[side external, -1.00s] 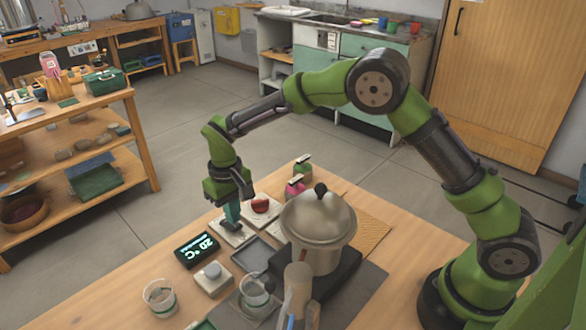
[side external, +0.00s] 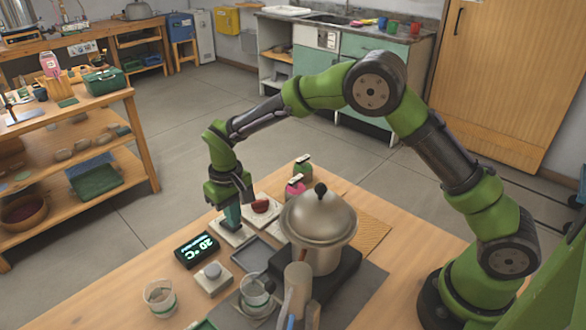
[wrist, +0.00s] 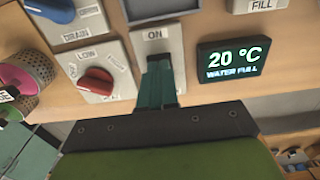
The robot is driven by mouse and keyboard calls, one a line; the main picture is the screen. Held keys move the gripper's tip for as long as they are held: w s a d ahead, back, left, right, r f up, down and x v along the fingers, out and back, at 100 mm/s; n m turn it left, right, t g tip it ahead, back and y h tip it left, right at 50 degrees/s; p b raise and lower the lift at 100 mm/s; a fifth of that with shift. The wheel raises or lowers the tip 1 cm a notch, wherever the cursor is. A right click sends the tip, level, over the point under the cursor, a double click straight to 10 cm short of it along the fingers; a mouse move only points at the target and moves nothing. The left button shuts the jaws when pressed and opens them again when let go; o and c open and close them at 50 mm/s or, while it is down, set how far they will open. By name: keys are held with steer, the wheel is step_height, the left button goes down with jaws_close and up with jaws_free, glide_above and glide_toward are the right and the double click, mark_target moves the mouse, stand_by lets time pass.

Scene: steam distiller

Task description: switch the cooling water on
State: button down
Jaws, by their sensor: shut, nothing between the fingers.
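The cooling water switch plate (wrist: 155,38), a pale plate with the label "ON" at its far end, is in the wrist view; it also shows in the side view (side external: 222,237). My gripper (wrist: 157,68) is shut and empty, with its teal fingers over the middle of this plate. In the side view my gripper (side external: 231,226) points down at the plate. The fingers hide the lever and the lower label, so I cannot tell the switch position or whether they touch it. A display (wrist: 232,58) reads "20 °C" and "WATER FULL".
A red knob (wrist: 96,81) on a plate marked "LOW" is beside the switch. A metal pot (side external: 318,228) with a domed lid stands close by. A fill button (side external: 212,271), a dark tray (side external: 257,254) and glass beakers (side external: 160,297) stand nearer the camera.

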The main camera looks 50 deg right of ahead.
steer(key=shift+f, duration=0.6)
steer(key=shift+r, duration=3.55)
